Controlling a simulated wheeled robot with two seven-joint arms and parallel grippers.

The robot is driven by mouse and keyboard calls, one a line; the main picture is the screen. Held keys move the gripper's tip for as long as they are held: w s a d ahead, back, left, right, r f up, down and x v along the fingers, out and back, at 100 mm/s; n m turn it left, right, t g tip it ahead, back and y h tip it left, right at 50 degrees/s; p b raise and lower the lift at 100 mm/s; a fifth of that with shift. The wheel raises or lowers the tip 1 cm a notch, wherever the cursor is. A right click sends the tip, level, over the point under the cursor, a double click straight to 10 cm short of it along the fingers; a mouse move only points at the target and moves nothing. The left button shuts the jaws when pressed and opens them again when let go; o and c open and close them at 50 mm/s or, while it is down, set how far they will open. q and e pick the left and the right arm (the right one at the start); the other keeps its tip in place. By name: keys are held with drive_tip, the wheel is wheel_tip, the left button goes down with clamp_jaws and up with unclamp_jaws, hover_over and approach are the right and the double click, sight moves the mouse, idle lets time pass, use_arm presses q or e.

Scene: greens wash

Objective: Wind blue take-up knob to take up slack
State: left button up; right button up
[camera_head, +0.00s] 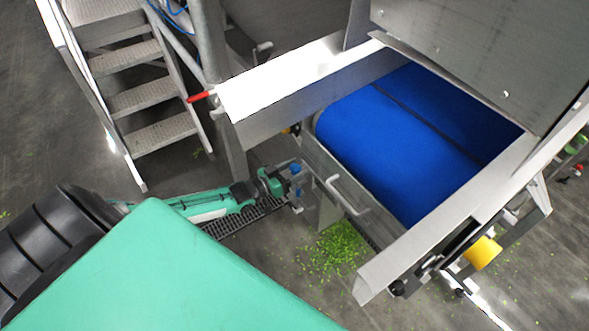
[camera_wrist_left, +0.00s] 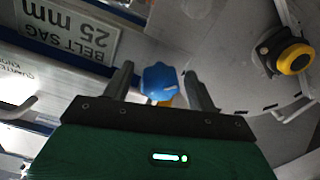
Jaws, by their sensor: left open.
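The blue take-up knob (camera_wrist_left: 159,82) is in the left wrist view, lying between the two finger lines of my open left gripper (camera_wrist_left: 158,74). Gaps show between the knob and both fingers; whether it is within fingertip depth I cannot tell. A bit of yellow shows just below the knob. In the head view my left gripper (camera_head: 291,184) is at the near side of the conveyor, and the small blue knob (camera_head: 296,169) shows there, partly covered. My right gripper is not in view.
A yellow-and-black button (camera_wrist_left: 295,59) is right of the knob. A "BELT SAG 25 mm" label (camera_wrist_left: 68,30) is at upper left. A metal handle (camera_head: 346,196) and the blue belt (camera_head: 395,150) lie right of the gripper. Green scraps (camera_head: 335,250) cover the floor. Steps (camera_head: 130,95) stand left.

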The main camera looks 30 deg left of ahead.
use_arm(q)
drive_tip(key=shift+c, duration=0.5)
drive_tip(key=c, duration=0.9)
drive_tip(key=shift+m, duration=0.3)
